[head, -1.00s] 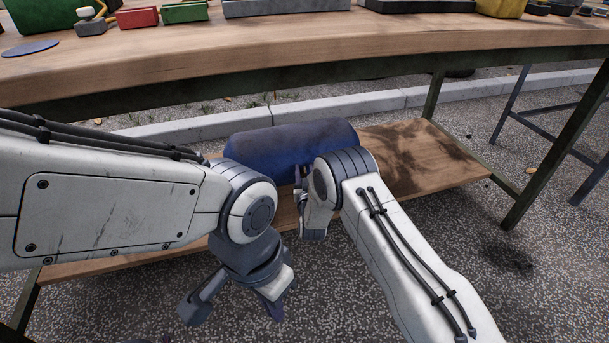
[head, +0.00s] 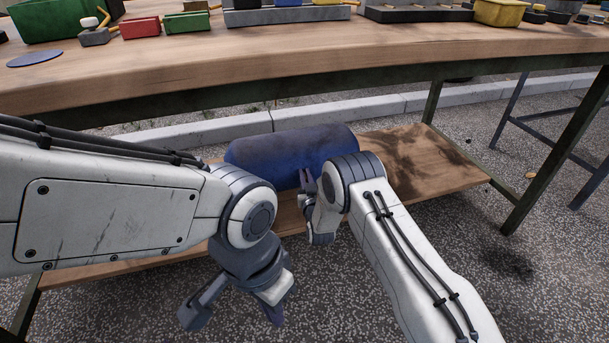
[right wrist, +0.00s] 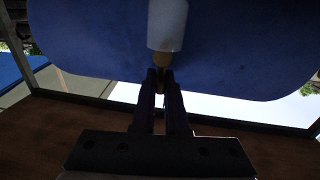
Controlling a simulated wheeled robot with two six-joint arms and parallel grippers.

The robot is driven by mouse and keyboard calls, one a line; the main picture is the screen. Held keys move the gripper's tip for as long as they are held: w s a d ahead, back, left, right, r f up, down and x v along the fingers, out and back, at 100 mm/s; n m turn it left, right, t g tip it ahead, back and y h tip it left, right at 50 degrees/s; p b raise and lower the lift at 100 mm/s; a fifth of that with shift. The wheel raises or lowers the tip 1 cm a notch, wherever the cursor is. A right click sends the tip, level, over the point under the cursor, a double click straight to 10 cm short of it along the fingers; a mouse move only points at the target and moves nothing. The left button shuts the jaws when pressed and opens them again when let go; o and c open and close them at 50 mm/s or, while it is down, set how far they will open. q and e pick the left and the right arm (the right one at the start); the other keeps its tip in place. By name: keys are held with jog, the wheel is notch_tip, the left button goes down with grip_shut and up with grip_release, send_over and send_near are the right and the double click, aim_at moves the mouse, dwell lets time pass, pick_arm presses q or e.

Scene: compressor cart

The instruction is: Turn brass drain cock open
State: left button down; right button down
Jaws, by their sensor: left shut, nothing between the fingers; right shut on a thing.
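The blue tank (head: 280,155) lies on its side on the cart's lower wooden shelf. It fills the upper part of the right wrist view (right wrist: 95,45). There a white cylindrical fitting (right wrist: 167,25) hangs below the tank, with the small round brass drain cock (right wrist: 161,61) at its lower end. My right gripper (right wrist: 161,78) is shut on the brass cock's lower part, a narrow brownish piece between the fingertips. In the head view my right gripper (head: 306,180) is at the tank's front side; the cock is hidden there.
The lower shelf (head: 440,175) is bare to the right of the tank. The wooden tabletop (head: 300,65) above holds bins and trays along its back. Metal legs (head: 433,95) stand at the right. The gravel floor in front is open.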

jog(key=c, duration=0.9)
grip_release()
jog(key=shift+c, duration=0.2)
jog(key=shift+s, duration=0.15)
jog(key=shift+s+p, duration=0.3)
jog(key=shift+p, duration=0.1)
jog(key=s+d+p, duration=0.2)
jog(key=s+p, duration=0.2)
jog(key=s, duration=0.5)
jog(key=shift+s+p, duration=0.3)
jog(key=shift+p, duration=0.05)
